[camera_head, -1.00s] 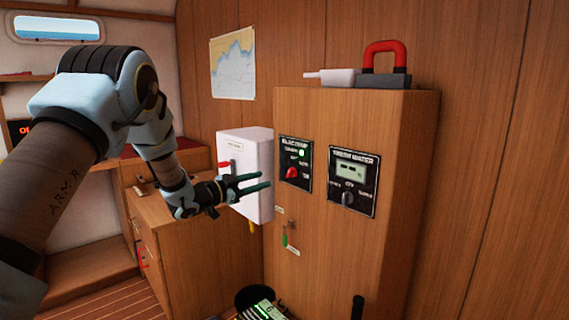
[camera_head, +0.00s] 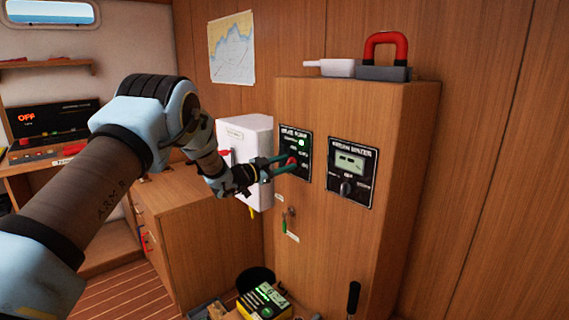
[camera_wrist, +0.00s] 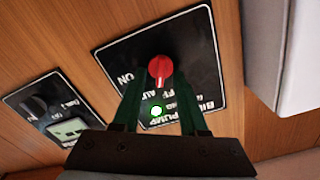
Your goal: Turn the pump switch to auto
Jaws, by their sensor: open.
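The pump panel (camera_head: 305,142) is a black plate on the wooden cabinet's front, with a lit green lamp. The red switch (camera_head: 292,160) is partly hidden by the fingers in the head view. My gripper (camera_head: 288,165) is open at the panel. In the wrist view its green fingers (camera_wrist: 162,75) stand on either side of the switch. I cannot tell whether they touch it.
A second black panel (camera_head: 352,172) with a display and knob is to the right. A white box (camera_head: 247,150) is close on the left. Below hang a key with a green tag (camera_head: 285,227) and a black handle (camera_head: 352,300). A red-handled object (camera_head: 385,55) is on top.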

